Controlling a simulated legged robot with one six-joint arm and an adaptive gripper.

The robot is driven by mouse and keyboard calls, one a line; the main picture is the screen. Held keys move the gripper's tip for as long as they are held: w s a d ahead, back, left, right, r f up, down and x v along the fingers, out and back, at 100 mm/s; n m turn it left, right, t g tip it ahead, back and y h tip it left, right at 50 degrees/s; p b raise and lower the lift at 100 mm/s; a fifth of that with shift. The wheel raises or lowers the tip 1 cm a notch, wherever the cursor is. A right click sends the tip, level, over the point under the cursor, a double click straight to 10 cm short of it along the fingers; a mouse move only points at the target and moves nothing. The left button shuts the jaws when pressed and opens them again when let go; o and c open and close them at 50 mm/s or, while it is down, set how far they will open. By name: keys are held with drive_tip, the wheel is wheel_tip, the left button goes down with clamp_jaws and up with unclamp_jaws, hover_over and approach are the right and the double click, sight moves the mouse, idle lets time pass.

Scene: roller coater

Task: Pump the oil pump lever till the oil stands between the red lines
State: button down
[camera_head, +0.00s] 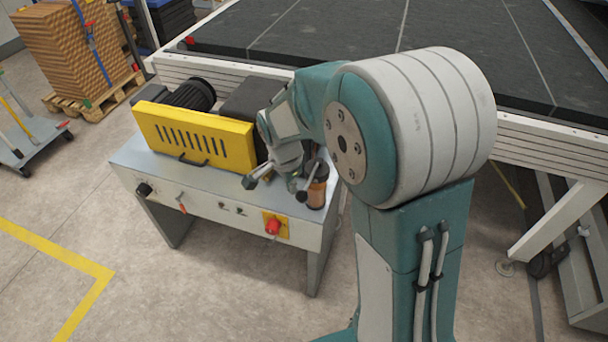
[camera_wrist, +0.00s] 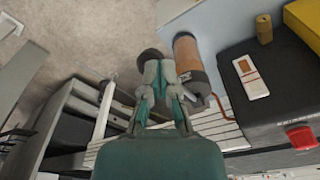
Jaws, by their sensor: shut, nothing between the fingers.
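The oil pump's amber, dark-capped cylinder (camera_head: 317,192) stands at the right end of the grey machine bench; it also shows in the wrist view (camera_wrist: 190,58). The lever's black round knob (camera_head: 302,197) is left of the cylinder and shows just past my fingertips in the wrist view (camera_wrist: 149,56). My gripper (camera_wrist: 160,68) is shut and empty, its tips close to the knob and beside the cylinder. I cannot tell whether they touch the knob. In the body view my gripper (camera_head: 293,184) is partly hidden by my arm. The oil level and red lines cannot be made out.
The bench (camera_head: 215,195) carries a yellow guard (camera_head: 178,134) and a dark motor (camera_head: 194,95). A red button (camera_head: 273,226) is on its front. A large dark-topped table (camera_head: 380,38) stands behind.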

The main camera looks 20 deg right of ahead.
wheel_tip(320, 180, up, 12)
drive_tip(key=a, duration=0.1)
drive_tip(key=shift+s, duration=0.15)
idle(0.4)
drive_tip(key=shift+a+f, duration=0.1)
drive_tip(key=shift+f, duration=0.05)
idle(0.7)
drive_tip(key=s+d+r+n+t, duration=0.1)
drive_tip(key=s+r+n+t, duration=0.1)
drive_tip(key=s+n, duration=0.4)
drive_tip(key=s+d+r+n+t+y, duration=0.1)
drive_tip(key=s+d+r+n+t, duration=0.1)
drive_tip(key=s+n, duration=0.5)
drive_tip(key=s+t, duration=0.1)
drive_tip(key=s, duration=0.5)
drive_tip(key=shift+s+d+r+n, duration=0.15)
drive_tip(key=shift+s+d+n, duration=0.15)
drive_tip(key=shift+s, duration=0.05)
drive_tip(key=w+d+f+m+g, duration=0.1)
drive_tip(key=w+m, duration=0.3)
drive_tip(key=w, duration=0.5)
drive_tip(key=w+d+f+m+g, duration=0.1)
drive_tip(key=w+f+m, duration=0.2)
drive_tip(key=w, duration=0.7)
drive_tip(key=shift+w+d+m+g, duration=0.15)
drive_tip(key=shift+d+m+g, duration=0.2)
drive_tip(key=shift+m, duration=0.35)
